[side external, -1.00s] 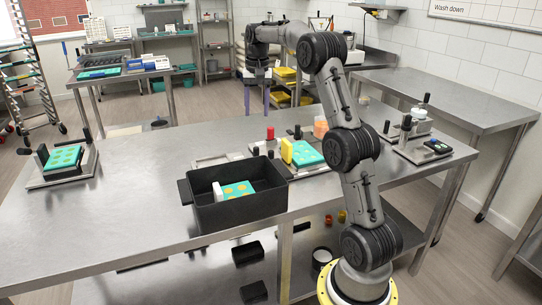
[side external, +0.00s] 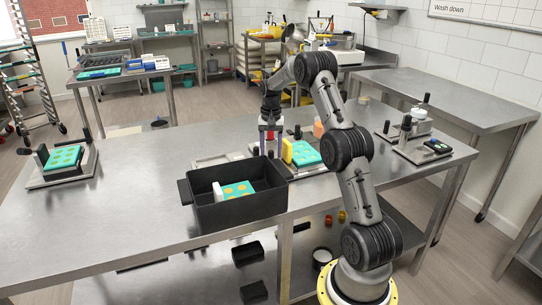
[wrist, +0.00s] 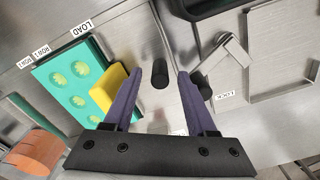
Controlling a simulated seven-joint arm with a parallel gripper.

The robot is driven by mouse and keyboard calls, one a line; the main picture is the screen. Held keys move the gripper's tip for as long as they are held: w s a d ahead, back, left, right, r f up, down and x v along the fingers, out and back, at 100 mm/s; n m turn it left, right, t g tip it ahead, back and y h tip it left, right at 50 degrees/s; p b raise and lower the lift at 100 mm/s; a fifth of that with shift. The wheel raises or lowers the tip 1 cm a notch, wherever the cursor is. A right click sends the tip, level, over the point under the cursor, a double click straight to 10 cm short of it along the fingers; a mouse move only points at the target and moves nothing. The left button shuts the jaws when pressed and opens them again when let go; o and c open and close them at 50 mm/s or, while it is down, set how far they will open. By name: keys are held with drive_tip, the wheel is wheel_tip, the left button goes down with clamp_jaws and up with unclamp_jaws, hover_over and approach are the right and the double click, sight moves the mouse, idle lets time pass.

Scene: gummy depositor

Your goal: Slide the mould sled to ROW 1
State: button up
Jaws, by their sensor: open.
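The mould sled carries a teal mould (side external: 307,152) with round cavities and a yellow block (side external: 287,151) at its edge. In the wrist view the teal mould (wrist: 75,82) lies left of my gripper, beside the labels LOAD (wrist: 74,33) and ROW 1 (wrist: 40,50). My gripper (wrist: 159,82) is open, its purple fingers on either side of a black upright knob (wrist: 159,74), with gaps showing on both sides. Whether the fingers are low enough to surround it is unclear. In the side view my gripper (side external: 270,138) points down at the station, left of the mould.
A second dark post (wrist: 205,88) stands close behind the right finger, by a small label. An orange cylinder (wrist: 36,152) is at lower left of the wrist view. A black bin (side external: 237,207) holding another mould stands in front.

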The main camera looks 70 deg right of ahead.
drive_tip(key=shift+f, duration=1.05)
clamp_jaws()
idle(0.7)
